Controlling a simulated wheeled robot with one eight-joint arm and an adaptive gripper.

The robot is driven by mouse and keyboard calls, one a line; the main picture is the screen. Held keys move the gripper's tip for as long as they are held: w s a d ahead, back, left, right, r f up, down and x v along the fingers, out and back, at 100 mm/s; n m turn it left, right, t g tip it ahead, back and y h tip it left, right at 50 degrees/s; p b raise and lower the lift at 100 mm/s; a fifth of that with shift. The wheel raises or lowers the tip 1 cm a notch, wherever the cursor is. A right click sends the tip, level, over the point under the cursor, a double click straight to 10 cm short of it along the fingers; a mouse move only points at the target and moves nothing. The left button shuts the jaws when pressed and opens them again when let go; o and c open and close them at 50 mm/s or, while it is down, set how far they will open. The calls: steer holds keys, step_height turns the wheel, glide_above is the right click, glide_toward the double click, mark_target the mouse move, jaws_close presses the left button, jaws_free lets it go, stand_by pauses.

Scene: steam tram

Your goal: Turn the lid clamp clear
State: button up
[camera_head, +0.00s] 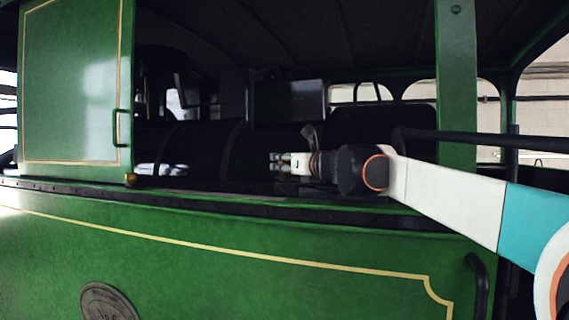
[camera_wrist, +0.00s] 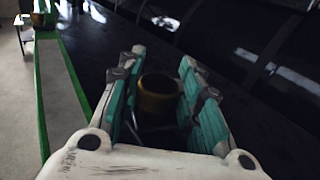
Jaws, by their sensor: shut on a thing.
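My gripper (camera_head: 276,161) reaches in from the right over the dark ledge behind the tram's green side. In the wrist view its two teal-padded fingers (camera_wrist: 160,62) stand on either side of a round brass-coloured piece (camera_wrist: 158,94). It is shut on this piece, which sits between the pads and looks like a short cylinder with a dark top. I cannot tell from its shape whether it is the lid clamp or a part of it. The piece is hidden in the head view, and its lower part is dark in the wrist view.
A green cab panel (camera_head: 75,85) with a handle (camera_head: 120,128) stands at the left, with a brass knob (camera_head: 130,179) at its foot. A green post (camera_head: 457,80) rises behind my arm. A dark barrel-like body (camera_head: 205,148) lies behind the ledge.

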steer(key=o, duration=1)
steer(key=v, duration=1.2)
steer(key=shift+f, duration=0.1)
